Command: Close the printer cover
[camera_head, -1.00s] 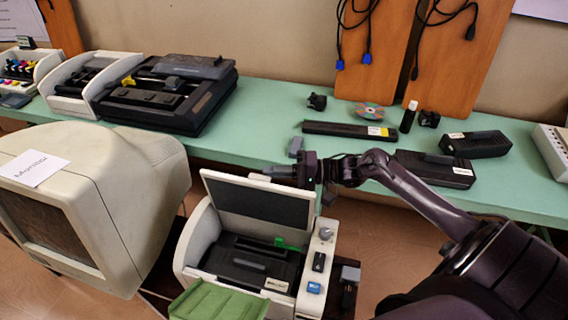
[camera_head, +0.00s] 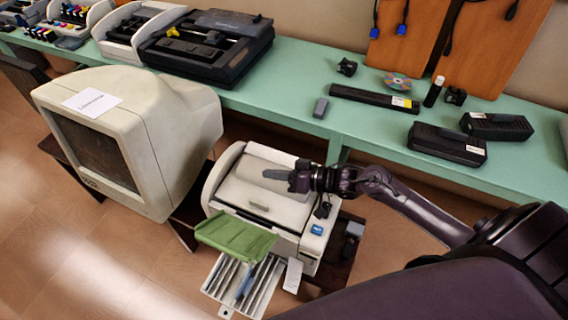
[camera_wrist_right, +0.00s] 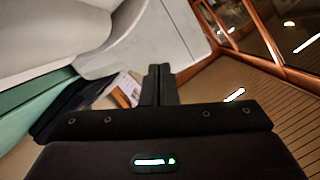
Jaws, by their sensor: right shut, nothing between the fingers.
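The white printer (camera_head: 268,232) stands low in front of the green table. Its cover (camera_head: 250,195) lies down over the top, and the dark inside is hidden apart from a thin dark line along the front edge. I cannot tell whether it is fully seated. My right gripper (camera_head: 276,175) is shut and empty, over the rear right part of the cover, touching it or just above it. In the right wrist view its fingers (camera_wrist_right: 159,82) are together, with pale surfaces close beyond them. My left gripper is not in view.
A large beige monitor (camera_head: 150,125) stands left of the printer. A green tray (camera_head: 235,237) sticks out at the printer's front. The green table (camera_head: 300,80) behind holds printers and several black items. Wooden floor is open at lower left.

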